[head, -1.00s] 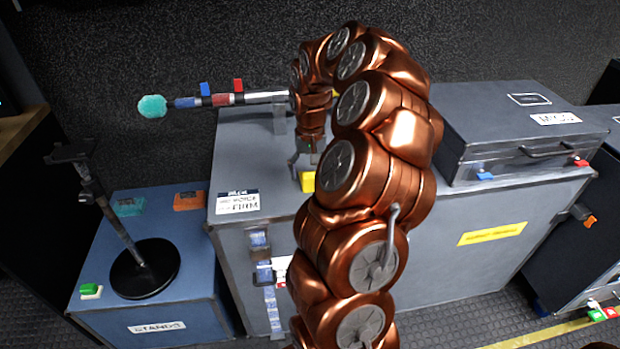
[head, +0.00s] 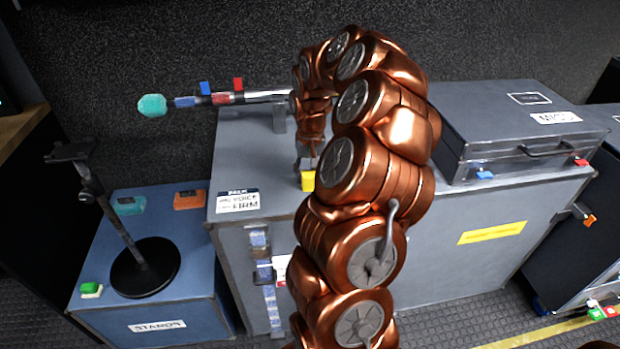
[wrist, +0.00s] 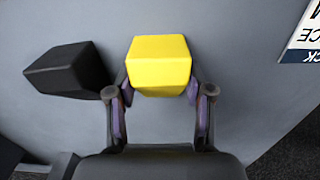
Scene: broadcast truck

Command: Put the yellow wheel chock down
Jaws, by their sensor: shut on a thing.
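The yellow wheel chock (wrist: 159,64) is between the fingertips of my gripper (wrist: 160,92) in the wrist view, and both fingers touch its sides. Under it is the grey top of a large case (wrist: 160,15). I cannot tell whether the chock touches that top. In the head view the yellow chock (head: 308,180) shows near the front edge of the grey case (head: 260,150), below my gripper (head: 308,168). My arm hides part of the case top to the right of it.
A black block (wrist: 68,70) lies just left of the chock in the wrist view. A pole with a teal tip (head: 152,106) lies along the back. A closed case (head: 520,130) stands right. A blue case (head: 190,270) with a stand (head: 145,268) is left.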

